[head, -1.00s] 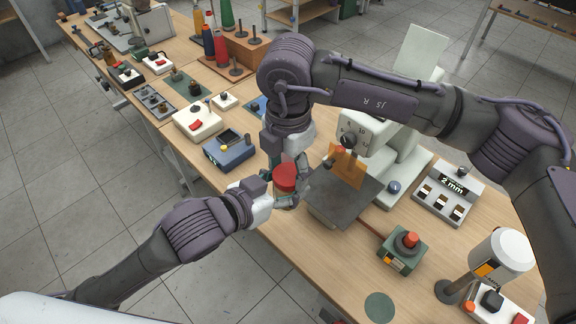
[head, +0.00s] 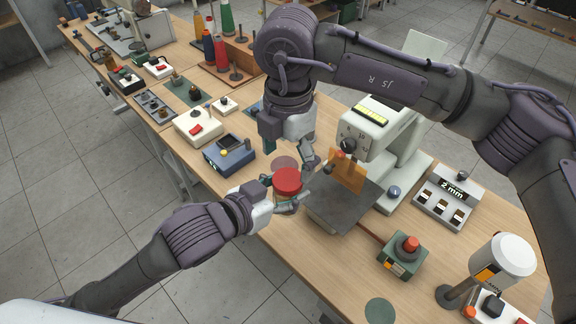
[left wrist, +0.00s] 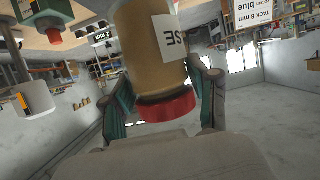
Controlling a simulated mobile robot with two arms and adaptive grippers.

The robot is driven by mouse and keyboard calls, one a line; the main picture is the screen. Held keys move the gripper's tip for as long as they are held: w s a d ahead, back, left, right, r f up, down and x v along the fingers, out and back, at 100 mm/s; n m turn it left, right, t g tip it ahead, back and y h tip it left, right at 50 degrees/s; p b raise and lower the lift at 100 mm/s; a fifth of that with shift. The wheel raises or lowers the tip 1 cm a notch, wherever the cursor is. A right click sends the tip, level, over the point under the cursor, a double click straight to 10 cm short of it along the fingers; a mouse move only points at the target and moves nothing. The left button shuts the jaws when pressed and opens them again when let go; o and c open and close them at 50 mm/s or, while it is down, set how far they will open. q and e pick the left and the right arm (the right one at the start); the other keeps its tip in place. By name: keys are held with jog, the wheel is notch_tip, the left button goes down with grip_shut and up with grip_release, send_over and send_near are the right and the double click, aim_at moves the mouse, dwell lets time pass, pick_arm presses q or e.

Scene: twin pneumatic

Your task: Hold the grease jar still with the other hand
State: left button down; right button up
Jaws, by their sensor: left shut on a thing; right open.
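The grease jar has a red lid (head: 287,181) and stands at the table's near edge in the head view. In the left wrist view its tan body (left wrist: 150,50) with a white label shows between my fingers, upside down in that picture. My left gripper (head: 284,200) is shut on the jar from the near left, below the lid. My right gripper (head: 309,165) is open, just above and behind the lid, apart from it. The lid sits on the jar.
A sewing-machine-like white press (head: 375,130) with a dark plate (head: 340,208) stands right of the jar. A blue box (head: 229,153) is to the left. A green box with a red button (head: 404,256) is at the front right.

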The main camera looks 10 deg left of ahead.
aim_at(288, 178)
notch_tip(288, 178, up, 3)
jog(key=shift+w+r, duration=0.1)
jog(key=shift+r, duration=0.05)
jog(key=shift+f, duration=3.9)
jog(key=c, duration=1.2)
jog(key=o, duration=1.3)
jog(key=shift+r, duration=0.1)
